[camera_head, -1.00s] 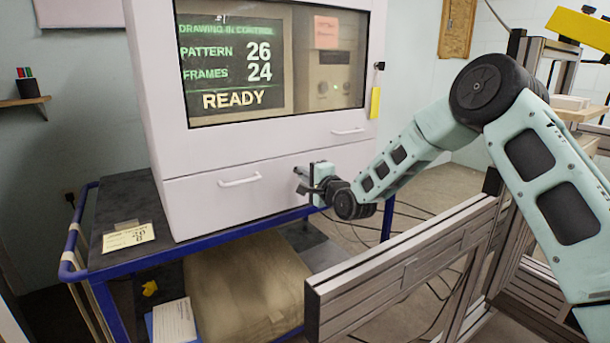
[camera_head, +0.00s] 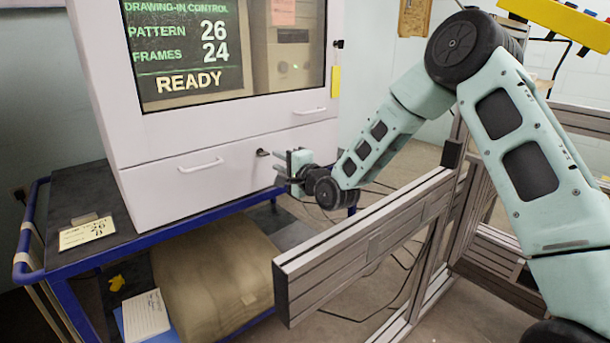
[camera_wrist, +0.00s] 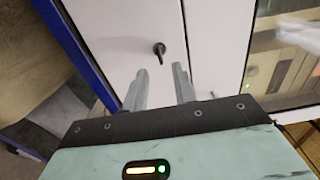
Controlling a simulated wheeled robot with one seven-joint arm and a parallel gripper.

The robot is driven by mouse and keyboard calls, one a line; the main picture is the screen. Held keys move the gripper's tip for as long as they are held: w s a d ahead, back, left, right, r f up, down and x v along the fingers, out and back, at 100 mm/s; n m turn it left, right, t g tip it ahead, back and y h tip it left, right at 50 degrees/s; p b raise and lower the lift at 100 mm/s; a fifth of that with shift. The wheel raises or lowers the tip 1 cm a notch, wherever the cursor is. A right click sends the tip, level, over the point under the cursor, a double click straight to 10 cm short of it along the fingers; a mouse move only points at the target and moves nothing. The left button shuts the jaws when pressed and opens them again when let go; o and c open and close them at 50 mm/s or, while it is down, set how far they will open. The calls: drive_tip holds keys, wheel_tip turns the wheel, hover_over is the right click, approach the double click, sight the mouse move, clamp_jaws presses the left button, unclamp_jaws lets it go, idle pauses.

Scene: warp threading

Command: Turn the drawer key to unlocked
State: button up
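The drawer key (camera_head: 262,153) is a small dark key in the lock on the white drawer front (camera_head: 225,165), right of the drawer handle. In the wrist view the key (camera_wrist: 159,48) stands out from the drawer front, beyond and roughly between my fingertips. My gripper (camera_head: 280,169) is just right of the key and a little lower in the head view. In the wrist view my gripper (camera_wrist: 161,78) is open, with nothing between its two fingers, and apart from the key. I cannot tell the lock's state from the key.
The drawer handle (camera_head: 200,165) is left of the key. The cabinet's screen (camera_head: 185,50) reads READY. A blue cart (camera_head: 60,285) bears the cabinet, with a card (camera_head: 87,232) on its top. A metal rail (camera_head: 360,235) runs below my arm. A yellow tag (camera_head: 335,81) hangs at the cabinet's right edge.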

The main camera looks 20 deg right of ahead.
drive_tip(key=v, duration=1.1)
drive_tip(key=shift+s, duration=0.25)
